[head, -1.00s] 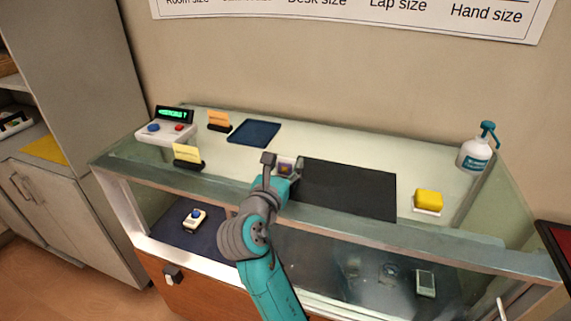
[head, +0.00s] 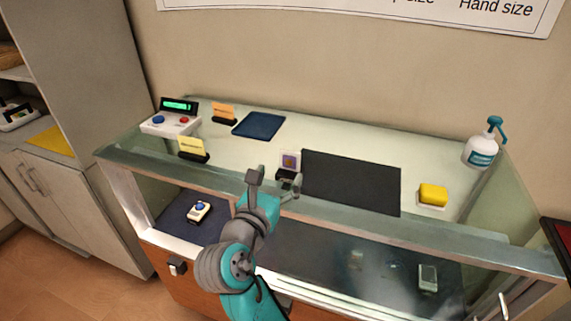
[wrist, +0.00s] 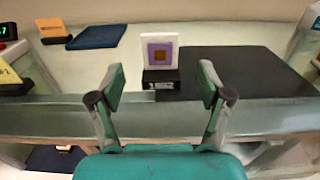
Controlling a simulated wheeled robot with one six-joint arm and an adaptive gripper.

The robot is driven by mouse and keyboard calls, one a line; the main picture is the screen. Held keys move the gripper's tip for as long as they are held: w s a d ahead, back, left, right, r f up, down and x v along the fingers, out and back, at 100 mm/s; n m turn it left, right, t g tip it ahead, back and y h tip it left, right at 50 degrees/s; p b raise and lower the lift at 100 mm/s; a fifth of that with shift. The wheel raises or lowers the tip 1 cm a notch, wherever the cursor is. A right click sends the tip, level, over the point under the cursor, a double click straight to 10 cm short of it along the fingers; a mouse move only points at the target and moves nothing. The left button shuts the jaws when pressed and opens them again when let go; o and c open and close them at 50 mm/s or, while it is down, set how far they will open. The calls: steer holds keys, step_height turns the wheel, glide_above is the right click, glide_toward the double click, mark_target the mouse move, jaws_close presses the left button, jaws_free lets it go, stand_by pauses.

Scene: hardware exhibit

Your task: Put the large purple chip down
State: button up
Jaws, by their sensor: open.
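The large purple chip (head: 290,160) is a white square plate with a purple square and an orange-brown centre. It stands upright in a small black stand (head: 287,174) on the glass counter, at the left edge of the black mat. In the wrist view the chip (wrist: 160,50) and its stand (wrist: 161,79) are straight ahead, beyond the fingertips. My gripper (head: 273,184) is open and empty, at the counter's front edge, apart from the chip. In the wrist view the two fingers (wrist: 161,90) are spread wide with nothing between them.
The black mat (head: 350,182) lies right of the stand. A yellow block (head: 433,194) and a pump bottle (head: 482,150) are farther right. A dark blue tray (head: 259,125), card holders (head: 193,150) and a white device with a green display (head: 171,122) stand left. The glass between is clear.

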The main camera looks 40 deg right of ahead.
steer(key=shift+v, duration=2)
steer(key=shift+a, duration=0.1)
